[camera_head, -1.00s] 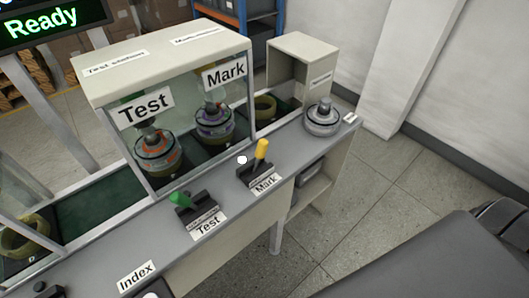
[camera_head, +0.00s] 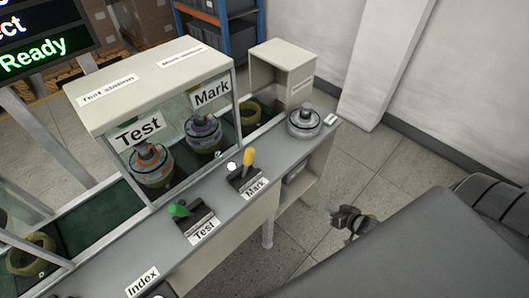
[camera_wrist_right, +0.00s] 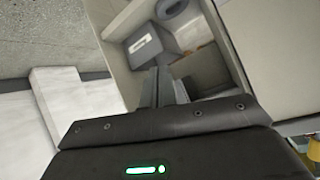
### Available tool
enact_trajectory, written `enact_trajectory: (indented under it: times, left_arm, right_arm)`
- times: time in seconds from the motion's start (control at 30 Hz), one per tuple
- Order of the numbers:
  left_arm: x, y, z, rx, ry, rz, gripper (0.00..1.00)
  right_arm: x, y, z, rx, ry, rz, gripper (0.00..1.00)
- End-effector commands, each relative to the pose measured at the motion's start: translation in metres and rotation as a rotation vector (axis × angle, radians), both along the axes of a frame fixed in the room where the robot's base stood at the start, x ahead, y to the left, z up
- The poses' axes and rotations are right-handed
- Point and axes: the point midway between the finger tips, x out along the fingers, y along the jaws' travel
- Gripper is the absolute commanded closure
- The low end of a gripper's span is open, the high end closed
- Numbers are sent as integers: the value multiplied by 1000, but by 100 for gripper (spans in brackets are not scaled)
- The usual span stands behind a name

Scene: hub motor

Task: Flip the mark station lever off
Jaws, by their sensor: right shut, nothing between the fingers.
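The mark station lever (camera_head: 248,159) has a yellow handle on a dark base, with a "Mark" label in front of it on the grey counter. Its handle stands up, leaning slightly away from the front edge. My right gripper (camera_head: 337,212) is shut and empty, in the open space right of the counter and apart from the lever. In the right wrist view my right gripper (camera_wrist_right: 164,88) points toward an open shelf, and a bit of yellow shows at the lower right edge. My left gripper is not in view.
The test lever (camera_head: 178,210) with a green handle stands left of the mark lever. The glazed station housing (camera_head: 150,85) rises behind both. A round metal hub part (camera_head: 304,121) sits at the counter's right end. Floor beyond the counter is free.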

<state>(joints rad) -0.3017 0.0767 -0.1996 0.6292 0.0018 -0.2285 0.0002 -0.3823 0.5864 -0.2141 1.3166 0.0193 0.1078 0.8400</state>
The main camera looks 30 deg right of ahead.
Motion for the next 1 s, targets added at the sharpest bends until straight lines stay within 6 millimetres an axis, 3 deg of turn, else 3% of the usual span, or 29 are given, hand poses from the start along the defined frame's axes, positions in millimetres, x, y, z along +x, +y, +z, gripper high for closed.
enact_trajectory:
  times: [0.03,0.2,0.4,0.5,0.6,0.8,1.0]
  left_arm:
    - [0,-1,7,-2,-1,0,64]
    - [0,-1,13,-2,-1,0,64]
    - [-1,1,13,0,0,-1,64]
    - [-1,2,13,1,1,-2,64]
    - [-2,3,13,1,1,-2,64]
    - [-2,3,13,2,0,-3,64]
    - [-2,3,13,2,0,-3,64]
  right_arm:
    - [18,8,36,109,-66,-6,100]
    - [55,48,132,554,-199,-11,100]
    - [67,97,216,1091,-195,21,100]
    - [66,114,241,1315,-146,26,100]
    - [64,121,253,1476,-87,16,100]
    - [61,123,257,1642,0,-25,100]
    - [62,123,257,1674,20,-40,100]
